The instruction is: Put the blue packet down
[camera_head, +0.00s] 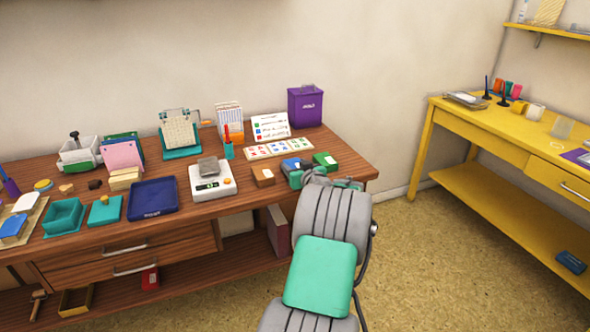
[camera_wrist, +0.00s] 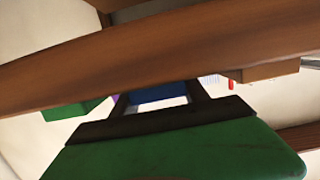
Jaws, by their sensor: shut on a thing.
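The blue packet (camera_head: 291,163) is at the right end of the wooden desk in the head view, between a brown box (camera_head: 262,176) and a green box (camera_head: 325,160). My gripper (camera_head: 297,173) is at it, and my arm hides part of it. In the wrist view the blue packet (camera_wrist: 158,94) shows between the two dark fingers of my gripper (camera_wrist: 158,104), which is shut on it. I cannot tell whether the packet's underside touches the desk.
A sheet with coloured marks (camera_head: 278,149) lies behind the boxes. A purple bin (camera_head: 305,105) stands at the back right. A white scale (camera_head: 212,181) stands to the left. In the wrist view the wooden desk edge (camera_wrist: 60,77) crosses close to my gripper.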

